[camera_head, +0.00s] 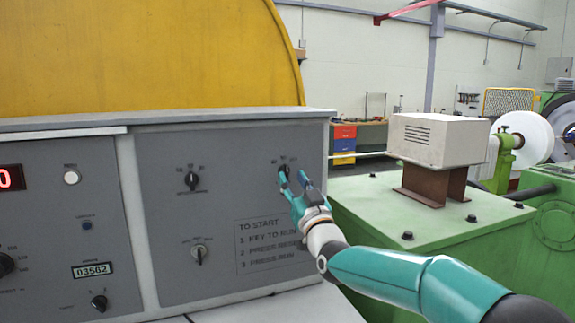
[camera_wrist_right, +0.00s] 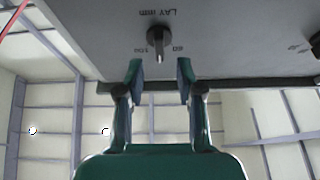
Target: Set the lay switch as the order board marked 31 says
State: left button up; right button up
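The lay switch (camera_head: 286,170) is a small black knob at the upper right of the grey panel. In the right wrist view the knob (camera_wrist_right: 158,40) shows close up, with upside-down lettering that reads LAY mm and a small number on each side. My right gripper (camera_head: 292,178) is at the switch. In the right wrist view its two teal fingertips (camera_wrist_right: 160,72) are apart, with the knob's tip between or just beyond them; contact cannot be told. No order board marked 31 is in view. My left gripper is not in view.
The grey panel also has another selector (camera_head: 192,180), a key switch (camera_head: 199,253) and a printed start notice (camera_head: 268,243). A panel with a red display (camera_head: 11,178) stands left. A green machine bed (camera_head: 415,220) with a beige box (camera_head: 437,140) lies right of my arm.

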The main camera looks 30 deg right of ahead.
aim_at(286, 170)
jog(key=shift+p+x, duration=0.45)
jog(key=shift+x, duration=1.45)
jog(key=c, duration=0.6)
jog(key=shift+a, duration=0.1)
grip_shut()
jog(key=shift+s+f+m+g+h+b, duration=0.1)
jog(key=shift+m+g+h+b, duration=0.2)
jog(key=shift+m+h+b, duration=0.75)
jog(key=m+h+b, duration=0.1)
jog(key=m, duration=0.2)
jog(key=shift+m+g, duration=0.3)
jog(key=shift+m, duration=0.05)
jog(key=m, duration=0.1)
jog(key=m+g+h, duration=0.1)
jog(key=m, duration=0.1)
jog(key=shift+d+h, duration=0.2)
jog(key=shift+h, duration=0.05)
jog(key=shift+d+m+g+h, duration=0.1)
jog(key=shift+m+g+h, duration=0.5)
jog(key=shift+m, duration=1.4)
